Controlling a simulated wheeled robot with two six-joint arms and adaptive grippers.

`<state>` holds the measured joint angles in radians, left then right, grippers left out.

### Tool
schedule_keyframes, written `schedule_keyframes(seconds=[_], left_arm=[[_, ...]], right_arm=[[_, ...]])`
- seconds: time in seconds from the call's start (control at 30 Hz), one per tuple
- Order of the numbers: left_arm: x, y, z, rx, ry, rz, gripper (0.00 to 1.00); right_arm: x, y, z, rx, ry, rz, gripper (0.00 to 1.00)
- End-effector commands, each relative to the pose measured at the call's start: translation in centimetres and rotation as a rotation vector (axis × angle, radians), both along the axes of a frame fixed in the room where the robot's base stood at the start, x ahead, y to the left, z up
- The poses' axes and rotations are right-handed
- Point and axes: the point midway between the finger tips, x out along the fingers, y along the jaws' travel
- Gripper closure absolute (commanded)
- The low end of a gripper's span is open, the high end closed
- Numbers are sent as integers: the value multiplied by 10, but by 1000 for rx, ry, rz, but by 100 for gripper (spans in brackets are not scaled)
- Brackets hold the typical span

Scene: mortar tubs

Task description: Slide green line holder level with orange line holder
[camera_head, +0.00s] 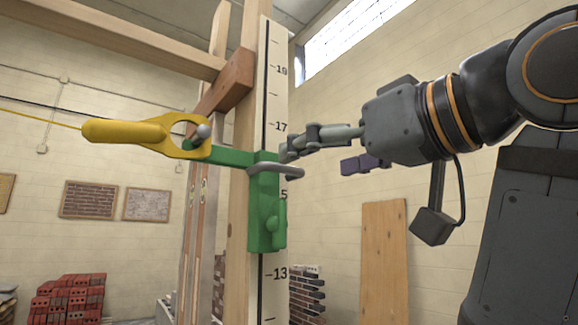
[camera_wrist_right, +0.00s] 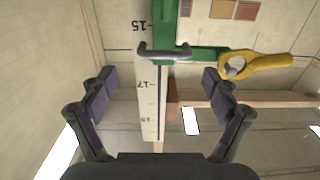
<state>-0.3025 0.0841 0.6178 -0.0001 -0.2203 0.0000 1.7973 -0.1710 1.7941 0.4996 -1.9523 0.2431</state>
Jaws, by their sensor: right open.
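The green line holder (camera_head: 264,215) sits on a white numbered rod (camera_head: 271,100), its top a little above the 15 mark. A grey loop (camera_head: 275,171) crosses its upper part, and a green side arm reaches left. A yellow line piece (camera_head: 140,132) has its ring around a grey knob on that arm. No clearly orange line holder shows. My right gripper (camera_head: 315,160) is open and empty, right of the rod near the grey loop. In the right wrist view (camera_wrist_right: 160,78) its fingers spread either side of the rod, with the green holder (camera_wrist_right: 167,16) beyond the tips.
A wooden post (camera_head: 239,190) stands behind the rod, with a reddish wooden block (camera_head: 223,84) and a long beam (camera_head: 110,35) at upper left. A yellow string runs left from the line piece. Bricks (camera_head: 67,300) and a leaning board (camera_head: 385,262) stand farther back.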

Motion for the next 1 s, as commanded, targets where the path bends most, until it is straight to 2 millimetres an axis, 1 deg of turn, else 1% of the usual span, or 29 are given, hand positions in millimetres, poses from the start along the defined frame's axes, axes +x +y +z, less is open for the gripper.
schedule_keyframes(seconds=[0.03,0.2,0.3,0.5,0.7,0.73,0.77,1.0], left_arm=[[1,-1,8,-1,-1,1,100],[3,-4,19,-5,-4,1,100],[3,-4,24,-5,-5,1,100],[3,-4,26,-5,-5,1,100],[3,-4,25,-5,-5,1,100],[4,-4,25,-5,-5,1,100],[4,-4,25,-5,-5,1,100],[4,-4,25,-4,-6,1,100]], right_arm=[[9,8,4,0,5,6,12],[38,29,3,1,4,5,12],[50,37,3,0,3,3,12],[61,44,1,1,1,1,12],[61,44,0,1,-1,0,12],[61,44,0,1,-1,0,14],[61,44,0,1,-1,0,18],[61,44,1,1,-1,0,50]])
